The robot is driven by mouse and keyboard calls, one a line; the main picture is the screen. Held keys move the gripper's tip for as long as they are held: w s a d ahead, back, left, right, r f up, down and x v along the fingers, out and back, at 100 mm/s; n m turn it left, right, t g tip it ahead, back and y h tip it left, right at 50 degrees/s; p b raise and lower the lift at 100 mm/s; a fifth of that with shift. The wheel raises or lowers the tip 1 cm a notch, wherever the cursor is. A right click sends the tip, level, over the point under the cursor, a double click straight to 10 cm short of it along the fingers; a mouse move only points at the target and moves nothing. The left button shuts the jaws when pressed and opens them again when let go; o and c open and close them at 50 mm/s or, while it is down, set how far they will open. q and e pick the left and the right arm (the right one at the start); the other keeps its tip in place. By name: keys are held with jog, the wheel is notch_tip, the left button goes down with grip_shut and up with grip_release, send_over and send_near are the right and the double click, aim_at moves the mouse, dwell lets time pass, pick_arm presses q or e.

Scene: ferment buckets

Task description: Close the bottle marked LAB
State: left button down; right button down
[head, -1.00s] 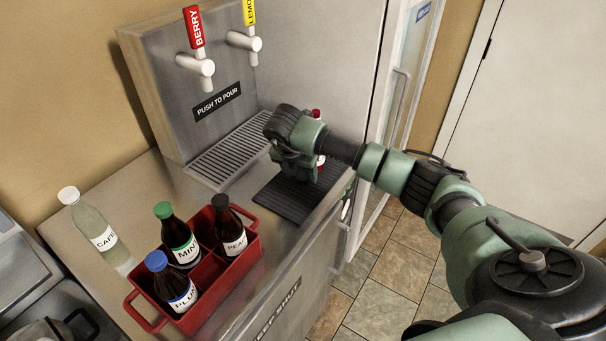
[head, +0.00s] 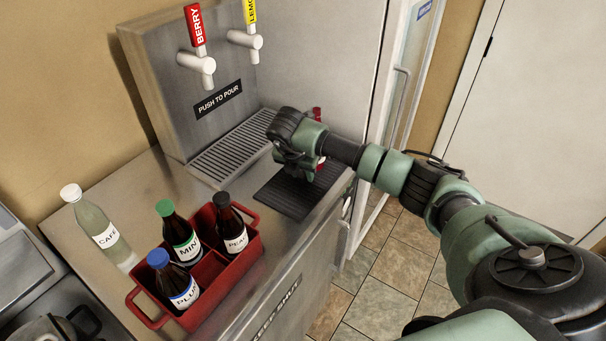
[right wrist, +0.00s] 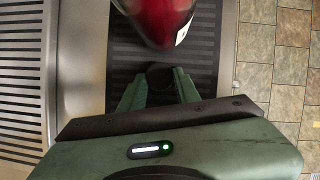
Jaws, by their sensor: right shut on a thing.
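My right gripper (right wrist: 158,82) is over the dark ribbed mat (head: 283,203) at the counter's right end. In the right wrist view its green fingers are shut on a small dark round thing (right wrist: 160,74), which looks like a cap. A red bottle (right wrist: 160,18) with a pale label edge stands just beyond the fingers, apart from the dark thing in that view. In the head view the red bottle (head: 317,114) is mostly hidden behind my right wrist. Its marking cannot be read, and I see no legible LAB label. My left gripper is not in view.
A red crate (head: 225,278) holds bottles marked PLUM (head: 182,290), MINT (head: 183,245) and PEACH (head: 234,240), all capped. A capped CAFÉ bottle (head: 100,228) stands left. The tap dispenser (head: 165,95) and drip grate (head: 228,150) are behind. The counter's front edge is close.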

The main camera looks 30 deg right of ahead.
aim_at(302, 177)
notch_tip(302, 177, up, 20)
jog(key=b, duration=0.4)
dwell(0.4)
